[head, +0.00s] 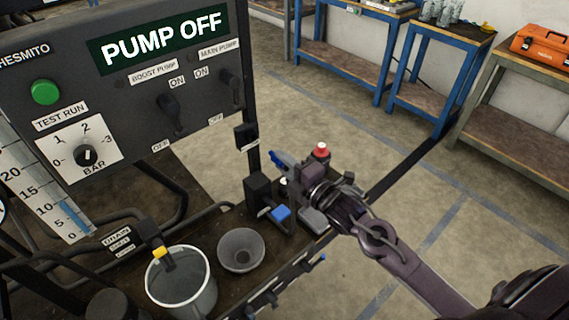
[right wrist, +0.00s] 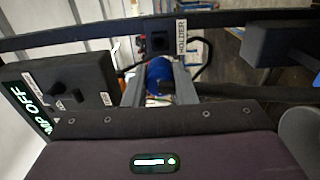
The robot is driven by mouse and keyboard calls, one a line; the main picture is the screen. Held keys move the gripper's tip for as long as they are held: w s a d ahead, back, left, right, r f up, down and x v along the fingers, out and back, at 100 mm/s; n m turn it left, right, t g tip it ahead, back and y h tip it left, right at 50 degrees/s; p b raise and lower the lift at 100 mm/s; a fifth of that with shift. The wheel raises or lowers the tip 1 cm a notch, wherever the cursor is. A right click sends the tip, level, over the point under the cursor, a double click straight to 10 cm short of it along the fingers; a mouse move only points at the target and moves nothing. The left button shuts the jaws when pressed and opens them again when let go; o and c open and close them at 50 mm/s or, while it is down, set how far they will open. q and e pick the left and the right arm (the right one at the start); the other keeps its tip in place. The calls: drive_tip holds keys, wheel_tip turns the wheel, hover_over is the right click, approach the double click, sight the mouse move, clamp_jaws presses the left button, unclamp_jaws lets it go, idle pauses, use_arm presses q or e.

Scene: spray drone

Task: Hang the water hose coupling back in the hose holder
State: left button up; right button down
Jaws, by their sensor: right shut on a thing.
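My right gripper (head: 289,171) reaches in from the lower right, shut on the blue water hose coupling (head: 277,159). In the right wrist view the blue coupling (right wrist: 158,76) sits between the two grey fingers. The hose holder (head: 246,134) is a small dark block with a white label on the panel's post, up and left of the gripper. In the right wrist view the holder (right wrist: 158,43) is straight beyond the coupling, beside its HOLDER label. The coupling looks apart from it in the head view. The hose is mostly hidden. My left gripper is not in view.
The pump panel (head: 135,75) reads PUMP OFF. A blue-handled valve (head: 281,213), a red-capped part (head: 321,151), a grey funnel (head: 241,250) and a bucket (head: 207,297) crowd the bench below. Blue-framed tables (head: 345,72) stand behind; the floor between is clear.

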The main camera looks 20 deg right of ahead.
sight(271, 152)
drive_tip(key=shift+w, duration=0.3)
drive_tip(key=shift+b+x, duration=0.85)
drive_tip(key=shift+x, duration=1.35)
drive_tip(key=shift+w+a, duration=0.2)
drive_tip(key=shift+w, duration=0.15)
drive_tip(key=shift+b+x, duration=0.35)
drive_tip(key=shift+x, duration=1.05)
drive_tip(key=c, duration=1.1)
unclamp_jaws()
drive_tip(key=shift+f, duration=0.1)
drive_tip(key=b+v, duration=0.1)
drive_tip(key=v, duration=0.5)
drive_tip(key=shift+s+d, duration=0.1)
drive_tip(key=shift+s, duration=0.25)
drive_tip(key=shift+s+d, duration=0.15)
drive_tip(key=shift+s, duration=0.35)
